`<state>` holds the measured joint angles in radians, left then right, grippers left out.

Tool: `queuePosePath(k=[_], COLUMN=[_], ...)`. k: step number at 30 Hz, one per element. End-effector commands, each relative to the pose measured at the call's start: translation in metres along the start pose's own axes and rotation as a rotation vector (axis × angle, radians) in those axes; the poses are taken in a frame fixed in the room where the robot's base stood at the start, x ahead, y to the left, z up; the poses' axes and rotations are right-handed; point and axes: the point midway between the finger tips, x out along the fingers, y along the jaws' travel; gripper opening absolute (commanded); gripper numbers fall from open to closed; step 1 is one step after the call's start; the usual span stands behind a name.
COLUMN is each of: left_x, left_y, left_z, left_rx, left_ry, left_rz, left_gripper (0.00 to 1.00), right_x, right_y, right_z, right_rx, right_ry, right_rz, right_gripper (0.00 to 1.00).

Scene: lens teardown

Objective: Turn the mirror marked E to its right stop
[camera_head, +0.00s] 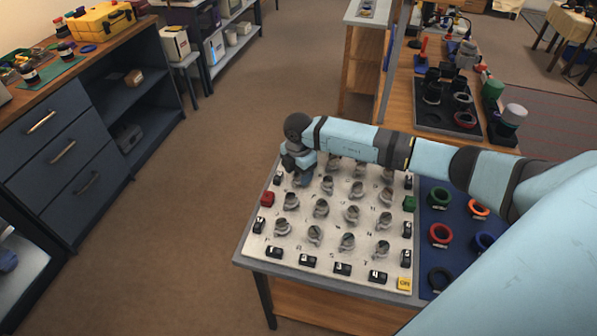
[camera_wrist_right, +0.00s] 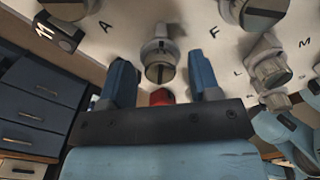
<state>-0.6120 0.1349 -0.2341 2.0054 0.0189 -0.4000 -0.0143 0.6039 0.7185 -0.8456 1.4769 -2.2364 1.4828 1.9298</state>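A pale board (camera_head: 262,240) carries rows of small grey mirrors on round mounts. My right gripper (camera_head: 303,172) is over the board's far left corner, pointing down, and hides part of it. In the right wrist view its two blue fingers (camera_wrist_right: 162,80) are open, with a gap between them. One mirror (camera_wrist_right: 160,55) shows in line with that gap, near the fingertips; contact cannot be told. The letters A, F, L and M are readable on the board there. No E is readable, so I cannot tell from its mark which mirror this is. My left gripper is not in view.
A red block (camera_head: 267,199), a green block (camera_head: 409,203), a yellow block (camera_head: 404,284) and several black numbered blocks line the board's edges. A blue mat (camera_head: 460,198) with coloured rings lies to the right. Neighbouring mirrors stand close together. A dark cabinet (camera_head: 60,150) stands left across open floor.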

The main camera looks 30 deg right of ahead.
Motion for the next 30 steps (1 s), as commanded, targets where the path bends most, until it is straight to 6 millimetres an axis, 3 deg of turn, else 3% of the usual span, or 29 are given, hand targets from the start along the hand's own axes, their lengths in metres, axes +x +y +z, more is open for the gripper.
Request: queuePosePath(k=[6, 10, 24, 30], left_x=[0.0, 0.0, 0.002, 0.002], left_y=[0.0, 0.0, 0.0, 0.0], left_z=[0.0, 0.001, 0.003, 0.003], left_rx=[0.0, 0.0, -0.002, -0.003], left_ry=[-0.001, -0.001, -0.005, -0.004], left_rz=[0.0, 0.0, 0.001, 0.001], left_gripper=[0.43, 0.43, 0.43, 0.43], right_x=[-0.001, -0.014, -0.113, -0.134], right_y=[0.0, 0.0, 0.0, 0.0], right_z=[0.0, 0.0, 0.0, 0.0], right_rx=[-0.001, -0.002, -0.001, 0.0], right_ry=[0.0, 0.001, -0.001, 0.0], right_rz=[-0.001, 0.002, 0.003, 0.0], right_gripper=[0.57, 0.57, 0.57, 0.57])
